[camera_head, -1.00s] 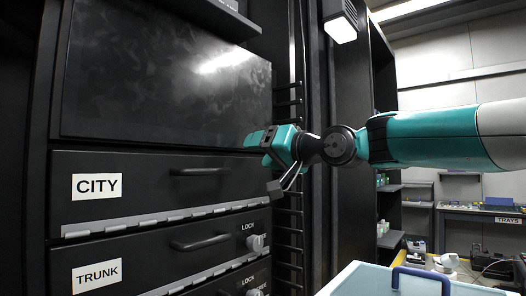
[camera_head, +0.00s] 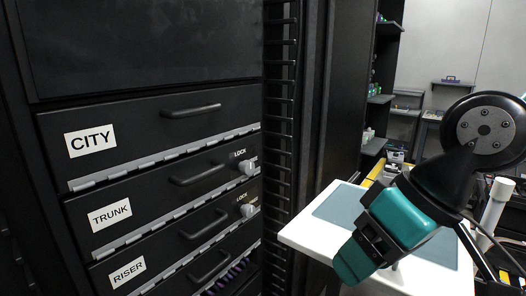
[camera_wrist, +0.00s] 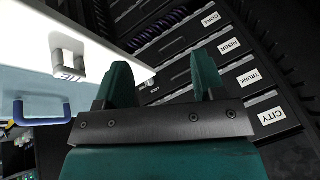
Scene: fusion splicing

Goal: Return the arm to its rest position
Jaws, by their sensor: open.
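My arm shows at the right of the head view, with its dark round joint raised and its teal wrist hanging down and to the left. My gripper (camera_head: 358,262) is over the near side of a white-topped surface, to the right of the drawer cabinet and apart from it. In the wrist view its two teal fingers (camera_wrist: 163,78) stand apart with nothing between them. In the head view the gap between the fingers is hidden.
The black cabinet has drawers labelled CITY (camera_head: 190,128), TRUNK (camera_head: 120,214) and RISER (camera_head: 130,271), all looking closed. The white surface (camera_head: 296,236) with a grey-blue mat stands to their right. A blue handle (camera_wrist: 42,113) shows in the wrist view. Shelves stand behind.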

